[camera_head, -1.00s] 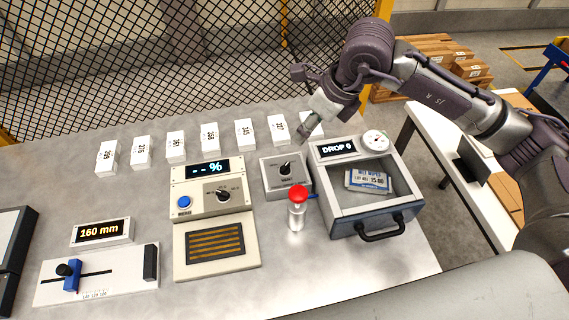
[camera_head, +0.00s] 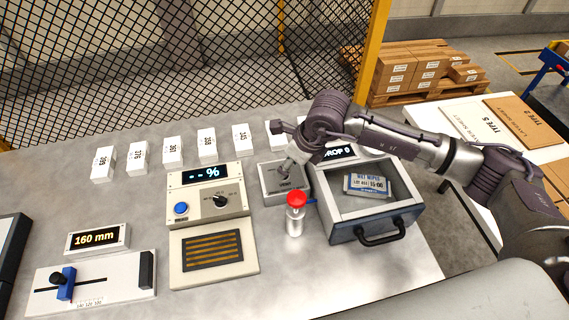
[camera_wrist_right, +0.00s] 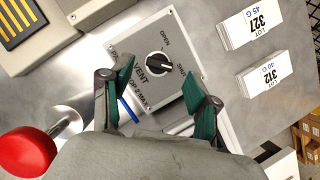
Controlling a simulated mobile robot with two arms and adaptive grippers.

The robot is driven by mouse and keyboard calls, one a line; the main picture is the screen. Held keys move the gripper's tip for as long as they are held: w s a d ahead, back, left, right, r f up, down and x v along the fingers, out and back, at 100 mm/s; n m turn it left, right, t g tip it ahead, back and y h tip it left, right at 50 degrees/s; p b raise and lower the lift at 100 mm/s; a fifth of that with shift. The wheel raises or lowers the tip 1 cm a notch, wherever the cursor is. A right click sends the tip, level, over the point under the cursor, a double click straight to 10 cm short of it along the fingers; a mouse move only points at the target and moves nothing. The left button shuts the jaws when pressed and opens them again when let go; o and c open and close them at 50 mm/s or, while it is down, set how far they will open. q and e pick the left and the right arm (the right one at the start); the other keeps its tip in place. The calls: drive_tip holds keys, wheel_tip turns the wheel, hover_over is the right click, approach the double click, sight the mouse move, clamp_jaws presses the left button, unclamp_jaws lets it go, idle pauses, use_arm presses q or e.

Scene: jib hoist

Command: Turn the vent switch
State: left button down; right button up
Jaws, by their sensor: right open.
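The vent switch is a black knob (camera_wrist_right: 158,64) on a grey vent box (camera_wrist_right: 187,32), marked OPEN, SHUT and VENT. In the head view the vent box (camera_head: 270,196) stands between the percent display unit and the drop box. My right gripper (camera_wrist_right: 160,92) is open, its two green-padded fingers apart over the box in the wrist view. The knob lies just beyond the fingertips, in line with the gap between them, and nothing is held. In the head view my right gripper (camera_head: 289,163) covers the knob. My left gripper is not in view.
A red-topped post (camera_head: 296,200) stands just in front of the vent box. The drop box (camera_head: 345,229) with a handle and a packet inside is right of it. The percent display unit (camera_head: 238,203) is left. White lot boxes (camera_head: 207,145) stand in a row behind.

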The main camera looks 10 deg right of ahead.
drive_tip(key=shift+p+x, duration=0.3)
drive_tip(key=shift+x, duration=1.4)
clamp_jaws()
drive_tip(key=shift+f+n+b, duration=0.15)
drive_tip(key=shift+n+b, duration=0.25)
drive_tip(key=shift+b, duration=0.45)
drive_tip(key=n+g+b, duration=0.1)
drive_tip(key=n+b, duration=0.3)
drive_tip(key=b, duration=0.1)
drive_tip(key=n+g+b, duration=0.2)
drive_tip(key=n+b, duration=0.2)
drive_tip(key=b, duration=0.1)
drive_tip(key=n+g+y+b, duration=0.1)
drive_tip(key=n+b, duration=0.3)
drive_tip(key=b, duration=0.2)
drive_tip(key=shift+w+g, duration=0.25)
drive_tip(key=shift+g, duration=0.05)
drive_tip(key=shift+n+g+b, duration=0.4)
drive_tip(key=shift+n+b, duration=0.5)
drive_tip(key=shift+n, duration=0.3)
drive_tip(key=shift+w+n+g+h+b, duration=0.1)
drive_tip(key=shift+n+g+h+b, duration=0.5)
drive_tip(key=shift+n, duration=0.6)
drive_tip(key=shift+r, duration=0.2)
drive_tip(key=shift+n, duration=0.3)
